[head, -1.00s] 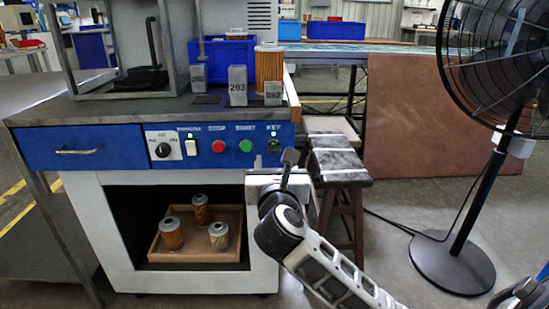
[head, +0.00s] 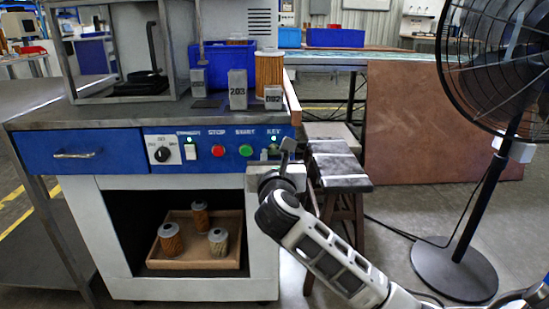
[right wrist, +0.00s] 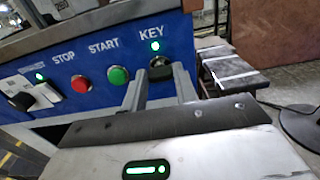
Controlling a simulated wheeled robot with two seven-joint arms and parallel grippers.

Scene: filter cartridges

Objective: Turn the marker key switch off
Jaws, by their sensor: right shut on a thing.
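The KEY switch (right wrist: 160,68) is a dark knob at the right end of the blue control panel (right wrist: 65,83), with a lit green lamp (right wrist: 155,46) above it. In the head view the switch is mostly hidden by my right gripper (head: 277,150). In the right wrist view the two fingers of my right gripper (right wrist: 161,76) reach the switch, one on each side, and are shut on its key. The exact angle of the key cannot be made out. My left gripper is not in view.
Left of the switch are a green START button (head: 246,150), a red STOP button (head: 218,151) and a white rocker switch (head: 191,151). Numbered blocks and a filter (head: 269,68) stand on the bench above. A stool (head: 340,163) stands close on the right.

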